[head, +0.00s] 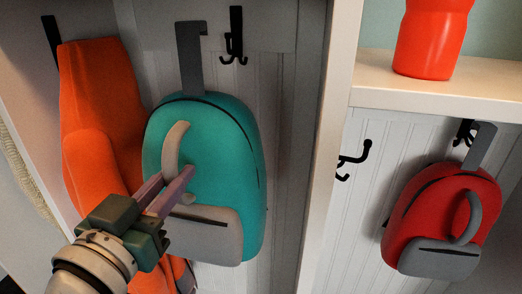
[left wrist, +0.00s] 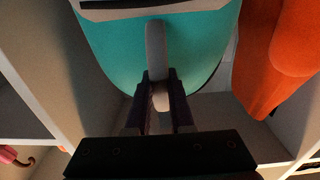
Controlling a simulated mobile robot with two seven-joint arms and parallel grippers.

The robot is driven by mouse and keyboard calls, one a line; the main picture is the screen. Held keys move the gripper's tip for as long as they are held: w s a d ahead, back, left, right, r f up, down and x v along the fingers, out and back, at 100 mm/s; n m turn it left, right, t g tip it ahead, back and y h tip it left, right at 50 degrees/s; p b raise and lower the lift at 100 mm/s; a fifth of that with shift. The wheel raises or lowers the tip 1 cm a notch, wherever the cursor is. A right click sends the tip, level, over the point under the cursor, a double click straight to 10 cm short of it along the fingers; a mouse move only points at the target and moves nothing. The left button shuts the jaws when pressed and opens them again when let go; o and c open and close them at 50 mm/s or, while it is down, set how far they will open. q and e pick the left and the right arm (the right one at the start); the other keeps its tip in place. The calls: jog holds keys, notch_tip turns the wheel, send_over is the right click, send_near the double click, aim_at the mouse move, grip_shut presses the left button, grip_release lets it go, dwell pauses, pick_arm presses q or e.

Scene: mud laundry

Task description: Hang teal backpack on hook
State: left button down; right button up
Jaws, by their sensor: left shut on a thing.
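The teal backpack (head: 225,130) is upright in the left cubby, in front of the white panelled back wall. It has a grey front pocket, a grey front handle (head: 174,147) and a grey top strap (head: 189,60). My left gripper (head: 188,178) is shut on the front handle. The left wrist view shows the fingers (left wrist: 160,82) on both sides of that handle, against the teal front (left wrist: 195,50). A black hook (head: 235,38) on the back wall is just right of the strap, visibly apart from it. Whether anything behind the strap touches it is hidden. My right gripper is not in view.
An orange garment (head: 100,100) hangs close on the left. A cream divider (head: 325,150) stands to the right. Beyond it are an empty black hook (head: 353,158), a hanging red backpack (head: 432,210) and a shelf (head: 440,90) bearing an orange-red container (head: 430,40).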

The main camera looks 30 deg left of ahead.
aim_at(187, 161)
pick_arm(q)
jog(key=shift+b+x, duration=0.8)
jog(key=shift+x, duration=2.85)
jog(key=shift+b+x, duration=1.15)
jog(key=shift+x, duration=2.75)
jog(key=shift+a, duration=0.15)
jog(key=shift+s+r+p, duration=0.15)
jog(key=shift+s+p, duration=0.1)
jog(key=shift+p, duration=0.2)
jog(key=shift+f, duration=0.2)
jog(key=shift+f+b, duration=0.4)
jog(key=shift+b, duration=0.15)
jog(key=shift+f, duration=0.1)
jog(key=shift+f+b, duration=0.35)
jog(key=shift+f, duration=0.1)
